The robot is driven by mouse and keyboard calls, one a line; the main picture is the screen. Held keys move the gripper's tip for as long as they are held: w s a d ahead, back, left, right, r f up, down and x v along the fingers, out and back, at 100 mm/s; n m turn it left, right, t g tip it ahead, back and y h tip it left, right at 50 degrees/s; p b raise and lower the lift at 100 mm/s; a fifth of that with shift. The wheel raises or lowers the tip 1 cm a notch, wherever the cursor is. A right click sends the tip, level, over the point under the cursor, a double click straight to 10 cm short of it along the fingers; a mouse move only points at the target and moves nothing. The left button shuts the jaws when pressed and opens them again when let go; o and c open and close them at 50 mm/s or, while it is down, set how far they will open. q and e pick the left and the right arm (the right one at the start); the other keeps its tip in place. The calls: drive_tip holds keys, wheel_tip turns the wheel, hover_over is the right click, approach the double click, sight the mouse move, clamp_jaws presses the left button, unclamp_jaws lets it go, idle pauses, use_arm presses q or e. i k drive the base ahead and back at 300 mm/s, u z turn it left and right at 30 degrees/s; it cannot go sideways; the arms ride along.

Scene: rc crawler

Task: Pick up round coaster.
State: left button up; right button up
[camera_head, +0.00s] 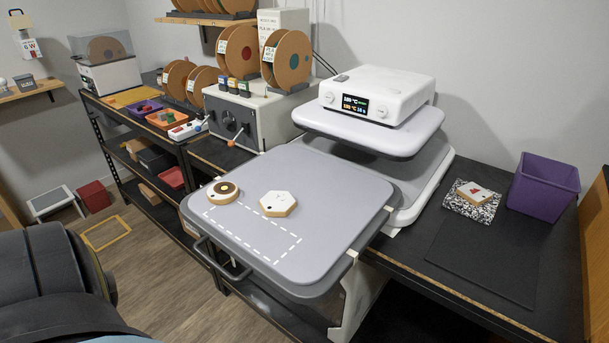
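A round coaster (213,198) lies flat on the grey lower plate (325,190) of a heat press, near the plate's left edge. It is light wood-coloured at the rim, with a dark brown ring and a pale centre on top. A hexagonal coaster (277,204) with a white top and a small dark mark lies to its right, a gap between them. Neither of my grippers shows in the head view, so their state is hidden.
The press's raised upper part (370,125) stands behind the plate. A handle (218,257) sticks out at the plate's front left. A purple bin (543,188) and a red-and-white piece on a speckled mat (458,207) are at right. A grey box with a crank (245,118) stands behind left.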

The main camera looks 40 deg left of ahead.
sight(225, 192)
drive_tip(key=z, duration=1.7)
drive_tip(key=k, duration=1.95)
drive_tip(key=u, duration=1.05)
